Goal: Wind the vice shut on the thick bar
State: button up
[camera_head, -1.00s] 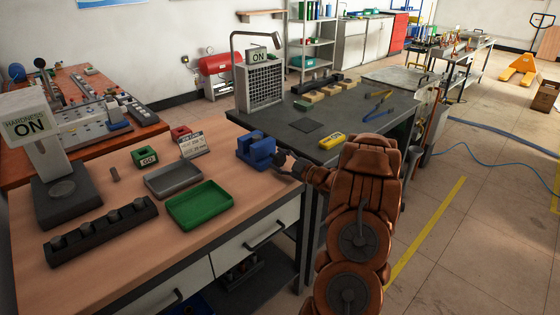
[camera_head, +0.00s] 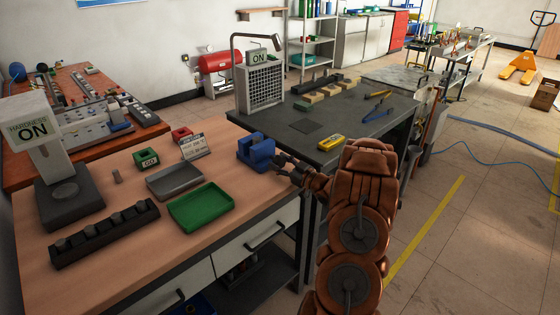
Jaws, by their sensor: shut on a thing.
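The blue vice (camera_head: 256,152) stands on the wooden bench top at its right edge. My gripper (camera_head: 281,163) is at the right side of the vice and is shut on the vice's handle, which the fingers mostly hide. I cannot make out the thick bar between the vice jaws, nor how wide the jaws stand. A small upright brown-grey cylinder (camera_head: 116,177) stands on the bench to the left; I cannot tell if it is a bar.
A grey tray (camera_head: 174,180), a green tray (camera_head: 201,206), a green GO block (camera_head: 146,158), a red block (camera_head: 181,134) and a sign card (camera_head: 195,147) are left of the vice. A black rack (camera_head: 104,232) lies at front left. A dark table (camera_head: 300,122) adjoins behind.

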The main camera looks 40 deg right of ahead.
jog(key=shift+m+p, duration=0.35)
jog(key=shift+m, duration=0.85)
jog(key=o, duration=1.2)
jog(key=shift+c, duration=0.2)
jog(key=shift+s, duration=0.1)
jog(key=s+f, duration=0.1)
jog(key=s, duration=1)
jog(key=shift+s+d, duration=0.4)
